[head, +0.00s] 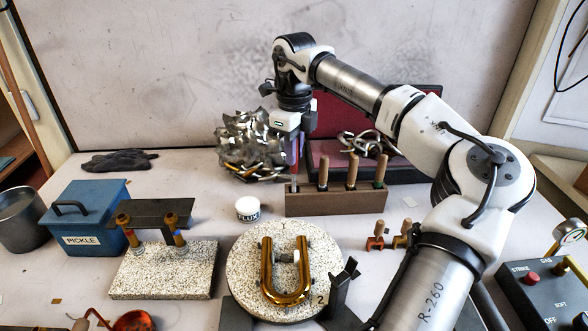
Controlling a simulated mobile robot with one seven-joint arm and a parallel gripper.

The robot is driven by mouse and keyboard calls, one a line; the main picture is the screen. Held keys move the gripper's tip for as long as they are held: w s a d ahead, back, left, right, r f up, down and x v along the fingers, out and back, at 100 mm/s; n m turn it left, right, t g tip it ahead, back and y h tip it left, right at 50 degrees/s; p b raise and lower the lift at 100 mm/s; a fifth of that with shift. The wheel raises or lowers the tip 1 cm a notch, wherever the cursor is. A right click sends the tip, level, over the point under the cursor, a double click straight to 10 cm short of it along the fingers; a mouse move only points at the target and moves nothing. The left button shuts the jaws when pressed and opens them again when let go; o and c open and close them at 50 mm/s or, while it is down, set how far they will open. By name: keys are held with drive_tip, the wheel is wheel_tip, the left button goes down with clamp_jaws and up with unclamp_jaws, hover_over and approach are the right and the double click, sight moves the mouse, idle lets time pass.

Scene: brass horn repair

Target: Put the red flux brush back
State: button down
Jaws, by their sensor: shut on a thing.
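My gripper (294,138) is over the left end of the brown wooden rack (336,204), pointing down. It is shut on the red flux brush (295,154), which hangs roughly upright below it. The brush's lower end is at the top of the rack's left end; I cannot tell whether it is inside a hole or just above it. Several other wooden-handled tools (351,170) stand upright in the rack to the right. The fingertips are small and partly hard to make out.
A white flux jar (247,209) stands left of the rack. A crumpled metal heap (251,143) is behind, close to my gripper. A dark red-lined case (335,122) stands behind the rack. A brass U-tube (287,284) lies on a round speckled slab (240,270) in front.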

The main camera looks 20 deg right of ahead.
sight(294, 173)
drive_tip(key=shift+f+p, duration=0.35)
drive_tip(key=shift+f, duration=2.45)
drive_tip(key=shift+f, duration=0.15)
drive_tip(key=c, duration=1.4)
unclamp_jaws()
drive_tip(key=shift+o, duration=0.2)
wheel_tip(294, 173, up, 12)
drive_tip(key=shift+r+b, duration=0.2)
drive_tip(key=shift+b, duration=0.45)
